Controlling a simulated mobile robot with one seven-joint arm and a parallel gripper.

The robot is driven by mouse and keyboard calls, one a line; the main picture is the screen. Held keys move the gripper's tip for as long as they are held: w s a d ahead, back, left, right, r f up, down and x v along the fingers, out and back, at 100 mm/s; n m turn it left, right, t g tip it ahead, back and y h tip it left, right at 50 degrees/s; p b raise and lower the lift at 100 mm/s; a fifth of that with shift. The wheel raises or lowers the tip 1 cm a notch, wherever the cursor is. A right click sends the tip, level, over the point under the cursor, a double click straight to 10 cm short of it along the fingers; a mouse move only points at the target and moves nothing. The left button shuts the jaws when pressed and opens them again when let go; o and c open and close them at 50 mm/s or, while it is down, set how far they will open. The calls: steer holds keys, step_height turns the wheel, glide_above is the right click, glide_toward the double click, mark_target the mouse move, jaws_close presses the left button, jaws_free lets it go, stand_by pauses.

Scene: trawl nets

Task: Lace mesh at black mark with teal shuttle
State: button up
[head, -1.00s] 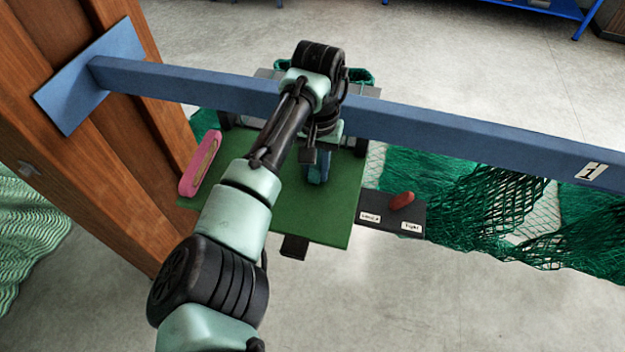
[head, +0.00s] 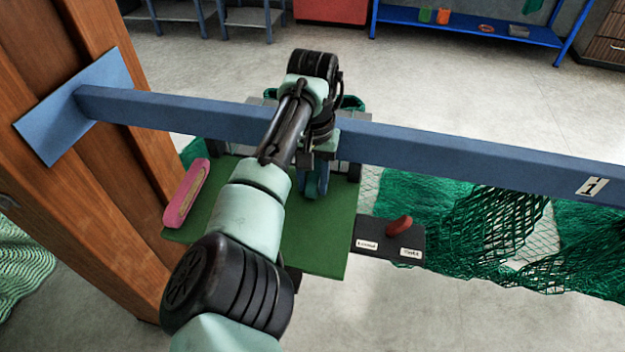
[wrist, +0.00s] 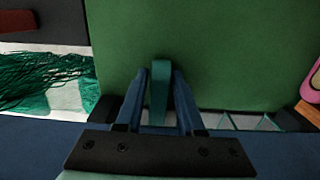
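My gripper (wrist: 160,88) points down over a green board (head: 330,235). Its two blue fingers stand on either side of the upright teal shuttle (wrist: 158,92), with a narrow gap visible on each side, so it looks open around the shuttle. The teal shuttle also shows under my wrist in the head view (head: 311,186). Green net mesh (head: 455,215) hangs below the blue beam, right of the board. I cannot make out a black mark on it.
A pink shuttle (head: 187,194) lies at the board's left edge. A dark labelled box with a red lever (head: 399,226) sits at its right. The blue beam (head: 480,160) crosses behind, from a wooden post (head: 130,200). A blue shelf (head: 470,30) stands far back.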

steer(key=o, duration=0.3)
step_height(320, 180, up, 13)
steer(key=shift+b, duration=1.1)
